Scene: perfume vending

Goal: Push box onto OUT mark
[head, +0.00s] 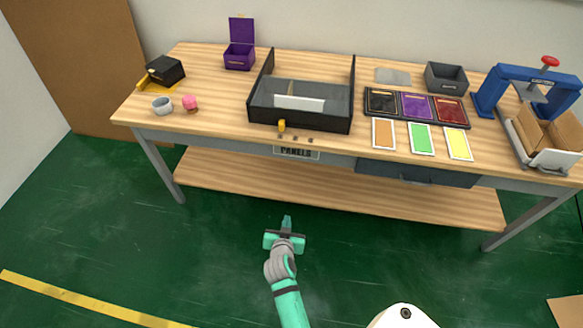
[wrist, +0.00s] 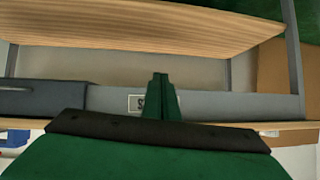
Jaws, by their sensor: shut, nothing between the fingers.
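Several boxes stand on the wooden workbench (head: 215,100), and I cannot tell which one the task means. An open brown cardboard box (head: 548,134) sits in a white holder at the right end, beside the blue press. A purple box (head: 240,58) with its lid raised stands at the back left. A black box (head: 166,69) rests at the left end by a yellow piece (head: 151,85). No OUT mark is readable. My gripper (head: 287,220) is shut and empty, low in front of the bench and apart from everything. Its closed fingers (wrist: 160,98) also show in the wrist view.
A large black tray (head: 262,116) with a white panel fills the bench middle. Coloured cards (head: 420,138), a dark sample tray, a grey bin (head: 446,77) and a blue press (head: 527,84) stand right of it. A lower shelf (head: 330,192) runs beneath.

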